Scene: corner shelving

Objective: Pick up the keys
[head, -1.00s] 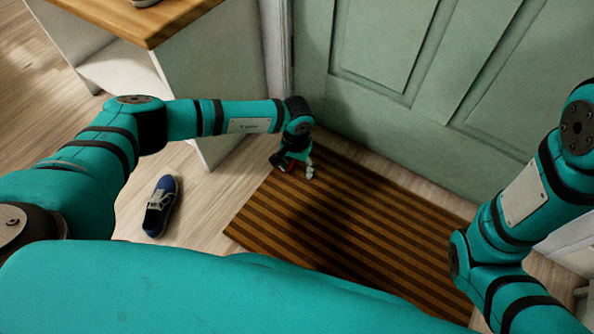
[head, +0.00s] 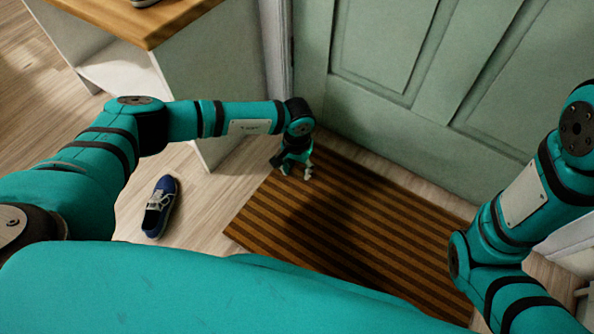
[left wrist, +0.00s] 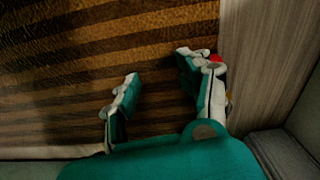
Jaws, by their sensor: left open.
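My left gripper (head: 295,174) points down over the back left corner of the striped doormat. In the left wrist view its two fingers (left wrist: 158,72) are spread apart with only mat visible between them. A small red thing (left wrist: 216,58), perhaps part of the keys, shows beside the tip of the right-hand finger, near the mat's edge. A small yellowish spot shows lower along that finger. The finger hides most of this, so I cannot tell its shape or whether it touches. No keys can be made out in the head view. My right gripper is out of view.
The brown striped doormat (head: 350,235) lies before a green panelled door (head: 430,80). A blue shoe (head: 160,207) lies on the wooden floor to the left. A wood-topped cabinet (head: 205,75) stands close behind my left arm. The floor around the shoe is clear.

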